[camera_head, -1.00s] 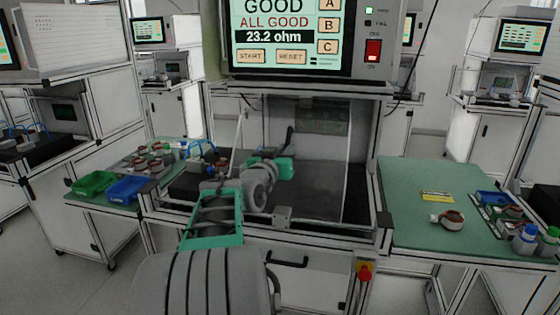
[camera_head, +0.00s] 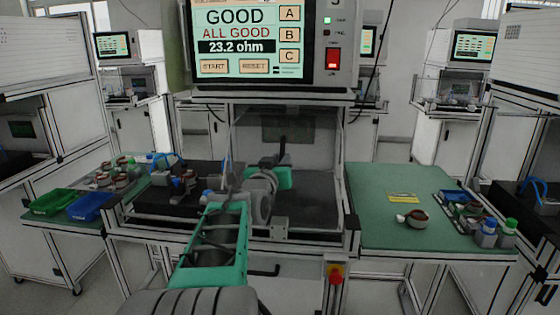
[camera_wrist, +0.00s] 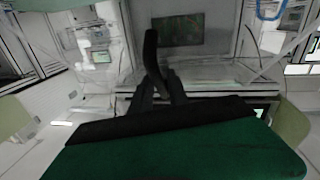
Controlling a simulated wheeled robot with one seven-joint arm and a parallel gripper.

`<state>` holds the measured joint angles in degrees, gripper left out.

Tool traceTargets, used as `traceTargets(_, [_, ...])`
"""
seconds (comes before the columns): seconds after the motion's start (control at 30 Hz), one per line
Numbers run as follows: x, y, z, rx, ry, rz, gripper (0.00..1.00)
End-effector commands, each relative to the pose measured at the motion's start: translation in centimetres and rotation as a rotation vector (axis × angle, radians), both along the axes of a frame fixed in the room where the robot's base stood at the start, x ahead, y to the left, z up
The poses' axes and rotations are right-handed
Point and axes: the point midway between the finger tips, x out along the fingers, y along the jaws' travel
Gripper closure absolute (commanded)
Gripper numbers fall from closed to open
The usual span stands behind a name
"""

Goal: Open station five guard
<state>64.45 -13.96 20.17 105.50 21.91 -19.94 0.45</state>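The station (camera_head: 342,238) in front of me has a framed opening under its test screen. Its guard looks like a clear panel (camera_head: 325,165); its edges are faint, and I cannot tell whether it is open or closed. My gripper (camera_head: 283,148) is at the opening, at the end of my green and grey arm. In the wrist view, its dark fingers (camera_wrist: 152,62) overlap and point toward a pale clear edge and a dark green panel (camera_wrist: 178,30). I cannot tell whether the fingers touch the guard, and their gap is hidden.
The test screen (camera_head: 249,38) reads GOOD, ALL GOOD, 23.2 ohm. A green side table (camera_head: 375,225) at right holds a stator (camera_head: 412,218) and bottles (camera_head: 486,234). Green (camera_head: 52,201) and blue (camera_head: 88,206) bins stand at left. A red button (camera_head: 336,270) is on the front.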

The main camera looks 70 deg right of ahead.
Motion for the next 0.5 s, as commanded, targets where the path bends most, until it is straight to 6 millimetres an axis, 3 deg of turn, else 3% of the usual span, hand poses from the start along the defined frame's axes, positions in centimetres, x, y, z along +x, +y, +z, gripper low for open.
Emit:
traceTargets(0.17, [0.0,0.0,0.2,-0.004,-0.001,0.001,0.65])
traceTargets(0.4, [0.1,0.1,0.3,-0.005,-0.001,0.001,0.65])
traceTargets(0.5, [0.0,1.2,0.4,-0.008,-0.003,0.002,0.65])
